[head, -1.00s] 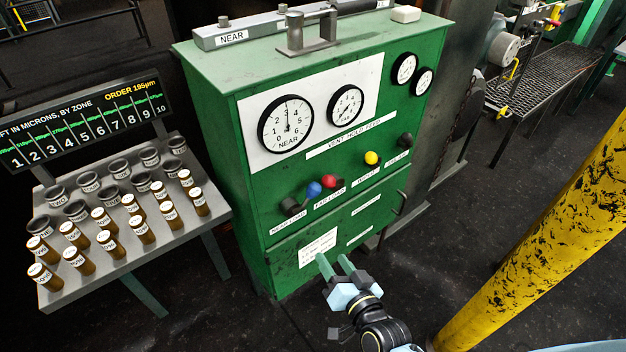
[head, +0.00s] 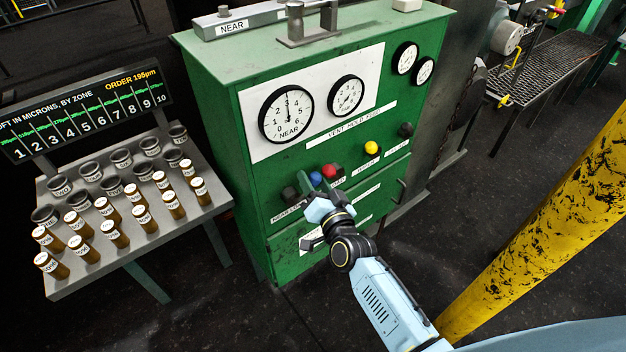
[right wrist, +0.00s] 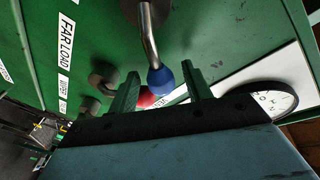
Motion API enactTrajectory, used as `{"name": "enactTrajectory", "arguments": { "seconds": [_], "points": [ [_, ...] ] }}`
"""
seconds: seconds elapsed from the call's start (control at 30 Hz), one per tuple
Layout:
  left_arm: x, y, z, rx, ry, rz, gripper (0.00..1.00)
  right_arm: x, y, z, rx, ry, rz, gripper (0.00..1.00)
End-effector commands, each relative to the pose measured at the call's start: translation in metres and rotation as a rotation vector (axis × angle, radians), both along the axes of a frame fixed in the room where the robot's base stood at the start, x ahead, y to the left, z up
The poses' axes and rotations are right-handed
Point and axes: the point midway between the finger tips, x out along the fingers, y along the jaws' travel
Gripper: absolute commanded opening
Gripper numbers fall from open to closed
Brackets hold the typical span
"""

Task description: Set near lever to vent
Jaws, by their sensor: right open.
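The near lever is a metal rod with a blue knob (head: 316,179) on the green cabinet's front, at the left end of a row of controls. In the right wrist view its blue knob (right wrist: 161,80) hangs from a bent rod out of a dark hub. My right gripper (head: 320,188) is at this knob. In the wrist view its two green fingers (right wrist: 160,88) are open, one on each side of the knob, with gaps visible. A red knob (head: 331,171) sits just right of the blue one. The near label is partly hidden. My left gripper is out of view.
Farther right are a yellow knob (head: 371,147) and a black knob (head: 405,129). Dials, including the NEAR gauge (head: 287,115), sit above. A bench (head: 104,276) with several small cylinders stands left. A yellow post (head: 545,225) rises at right.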

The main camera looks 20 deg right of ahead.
Motion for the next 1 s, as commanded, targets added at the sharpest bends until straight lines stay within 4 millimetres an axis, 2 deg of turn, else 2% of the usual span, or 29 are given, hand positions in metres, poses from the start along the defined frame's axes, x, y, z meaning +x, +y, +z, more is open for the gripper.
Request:
{"name": "enactTrajectory", "arguments": {
  "seconds": [0.17,0.43,0.8,1.0],
  "points": [
    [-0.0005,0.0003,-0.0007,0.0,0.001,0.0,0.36,0.0107,0.001,0.0004,0.0,0.0,0.0,0.49],
    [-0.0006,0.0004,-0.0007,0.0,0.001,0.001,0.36,0.0116,0.0011,0.0004,0.0,0.0,0.0,0.49],
    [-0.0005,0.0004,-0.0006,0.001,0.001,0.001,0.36,0.0113,0.0009,0.0002,-0.001,0.0,0.0,0.02],
    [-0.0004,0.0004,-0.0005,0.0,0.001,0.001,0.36,0.0111,0.0008,0.0002,-0.002,0.0,0.0,0.0]
  ]
}}
